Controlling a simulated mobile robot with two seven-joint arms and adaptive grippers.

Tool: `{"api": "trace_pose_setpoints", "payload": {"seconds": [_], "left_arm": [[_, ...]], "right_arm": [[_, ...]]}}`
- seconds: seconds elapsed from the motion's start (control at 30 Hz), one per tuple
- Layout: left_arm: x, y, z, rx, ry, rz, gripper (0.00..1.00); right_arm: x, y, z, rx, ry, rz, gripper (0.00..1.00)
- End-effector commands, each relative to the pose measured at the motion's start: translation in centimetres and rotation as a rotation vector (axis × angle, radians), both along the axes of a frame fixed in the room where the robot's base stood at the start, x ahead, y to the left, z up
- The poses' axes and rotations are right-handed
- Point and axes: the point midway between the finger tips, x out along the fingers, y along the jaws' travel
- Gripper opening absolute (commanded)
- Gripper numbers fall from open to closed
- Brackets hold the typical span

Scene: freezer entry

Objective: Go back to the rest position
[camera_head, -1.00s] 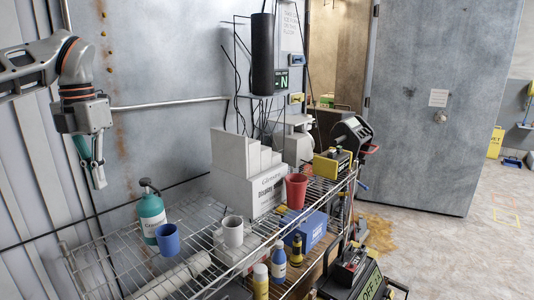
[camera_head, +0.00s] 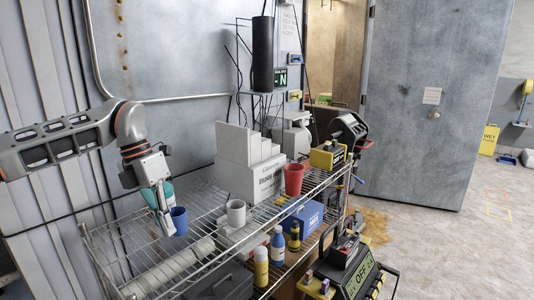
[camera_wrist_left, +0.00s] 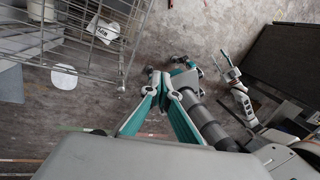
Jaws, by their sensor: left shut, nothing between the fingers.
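My left gripper (camera_head: 166,230) hangs fingers-down over the left part of the wire shelf in the head view.
The wire shelf (camera_head: 140,285) also bears a white cup (camera_head: 236,213), a red cup (camera_head: 293,179) and a white carton (camera_head: 252,183). Bottles stand on a lower level. A corrugated wall (camera_head: 50,210) is close at left. Open floor (camera_head: 440,255) lies at right.

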Motion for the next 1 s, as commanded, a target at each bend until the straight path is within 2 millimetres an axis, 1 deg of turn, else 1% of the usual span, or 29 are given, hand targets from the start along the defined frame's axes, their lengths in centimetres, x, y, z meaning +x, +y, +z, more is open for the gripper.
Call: {"api": "trace_pose_setpoints", "payload": {"seconds": [0.03, 0.07, 0.1, 0.17, 0.2, 0.33, 0.4, 0.5, 0.6, 0.7, 0.73, 0.8, 0.87, 0.93, 1.0], "left_arm": [[-0.8, -2.6, -2.3, -0.059, 0.025, -0.041, 0.0], [-1.2, -4.2, -3.3, -0.101, 0.034, -0.062, 0.0], [-2.0, -6.5, -4.6, -0.16, 0.049, -0.088, 0.0], [-3.1, -9.7, -6.3, -0.253, 0.071, -0.116, 0.0], [-4.0, -11.9, -7.2, -0.318, 0.087, -0.132, 0.0], [-6.9, -18.3, -9.2, -0.535, 0.143, -0.145, 0.0], [-8.4, -21.4, -9.6, -0.655, 0.172, -0.131, 0.0], [-10.3, -25.2, -9.6, -0.826, 0.22, -0.085, 0.0], [-11.6, -28.2, -9.0, -0.993, 0.271, -0.008, 0.0], [-12.2, -30.3, -8.1, -1.152, 0.324, 0.097, 0.0], [-12.2, -30.7, -7.9, -1.199, 0.339, 0.136, 0.0], [-12.1, -31.4, -7.4, -1.299, 0.377, 0.232, 0.0], [-11.7, -31.5, -7.2, -1.38, 0.409, 0.328, 0.0], [-11.1, -31.4, -7.1, -1.466, 0.445, 0.447, 0.0], [-10.2, -30.7, -7.4, -1.541, 0.483, 0.58, 0.0]], "right_arm": [[0.2, 0.1, 0.1, 0.003, -0.004, -0.001, 0.4], [0.2, 0.2, 0.1, 0.004, -0.003, -0.002, 0.4], [0.1, 0.3, 0.1, 0.006, -0.002, -0.002, 0.4], [-0.1, 0.4, 0.0, 0.008, 0.002, -0.002, 0.4], [-0.2, 0.5, -0.1, 0.009, 0.003, -0.002, 0.4], [-0.2, 0.5, -0.1, 0.011, 0.005, -0.003, 0.4], [-0.3, 0.6, -0.1, 0.011, 0.005, -0.003, 0.4], [-0.3, 0.6, -0.2, 0.01, 0.007, -0.003, 0.4], [-0.4, 0.5, -0.2, 0.01, 0.009, -0.003, 0.4], [-0.5, 0.5, -0.2, 0.009, 0.009, -0.001, 0.4], [-0.5, 0.4, -0.2, 0.009, 0.009, -0.001, 0.4], [-0.5, 0.4, -0.2, 0.005, 0.009, -0.001, 0.4], [-0.5, 0.3, -0.3, 0.004, 0.009, 0.001, 0.4], [-0.5, 0.2, -0.3, 0.001, 0.009, 0.002, 0.4], [-0.5, 0.1, -0.3, -0.001, 0.009, 0.003, 0.4]]}}
